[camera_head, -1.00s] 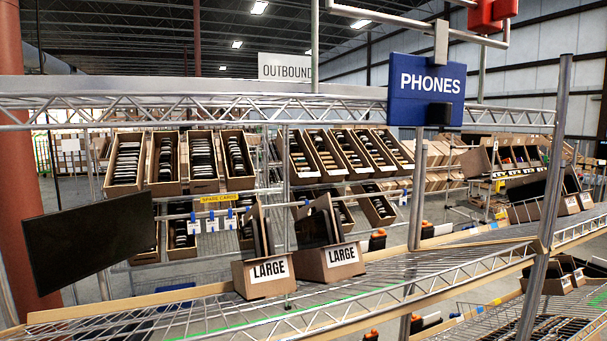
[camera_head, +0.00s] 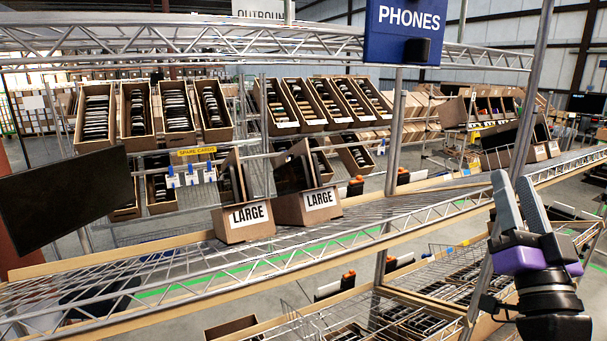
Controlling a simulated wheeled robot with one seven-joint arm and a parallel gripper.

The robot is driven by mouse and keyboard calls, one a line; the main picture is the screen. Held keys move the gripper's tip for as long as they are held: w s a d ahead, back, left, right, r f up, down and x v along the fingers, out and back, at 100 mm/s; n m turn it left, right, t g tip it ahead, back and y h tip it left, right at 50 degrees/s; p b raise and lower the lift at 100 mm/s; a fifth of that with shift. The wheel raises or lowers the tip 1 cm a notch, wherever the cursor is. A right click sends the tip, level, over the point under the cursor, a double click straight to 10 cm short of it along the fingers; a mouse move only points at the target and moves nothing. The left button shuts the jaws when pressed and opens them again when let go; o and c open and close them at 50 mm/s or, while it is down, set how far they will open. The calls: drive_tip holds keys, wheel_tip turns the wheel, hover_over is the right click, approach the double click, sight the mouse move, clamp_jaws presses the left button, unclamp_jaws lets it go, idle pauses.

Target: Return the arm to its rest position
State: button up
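My gripper (camera_head: 512,180) is in the lower right of the head view, pointing up. Its two grey fingers rise from a purple and black wrist. The fingers stand close side by side, and I cannot tell from this angle whether they are open or shut. I see nothing held between them. It appears in front of the right part of the wire shelving, and no contact with the shelf shows. The rest of the arm is out of the frame below.
A wire shelf (camera_head: 420,215) crosses the view. Two cartons marked LARGE (camera_head: 243,220) (camera_head: 306,206) stand tilted on it. A dark flat panel (camera_head: 65,200) is at the left. Boxes of phones (camera_head: 178,108) stand behind. A blue PHONES sign (camera_head: 403,34) hangs above an upright post (camera_head: 393,150).

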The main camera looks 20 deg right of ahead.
drive_tip(key=s+a+f+n+g+y, duration=0.1)
drive_tip(key=s+a+f+n+y, duration=0.15)
drive_tip(key=a+f, duration=0.65)
drive_tip(key=s+a+f+n+g+y, duration=0.15)
drive_tip(key=s+a+f+y, duration=0.25)
drive_tip(key=a+f, duration=0.55)
drive_tip(key=s+a+f+n+g+y, duration=0.2)
drive_tip(key=s+a+f+n+y, duration=0.1)
drive_tip(key=s+f, duration=0.5)
drive_tip(key=s+a+f+n+g+y, duration=0.2)
drive_tip(key=s+a+f+n+y, duration=0.1)
drive_tip(key=s+a+f, duration=0.3)
drive_tip(key=s+f+y, duration=0.1)
drive_tip(key=s+f, duration=0.1)
drive_tip(key=s, duration=0.2)
drive_tip(key=shift+a, duration=0.25)
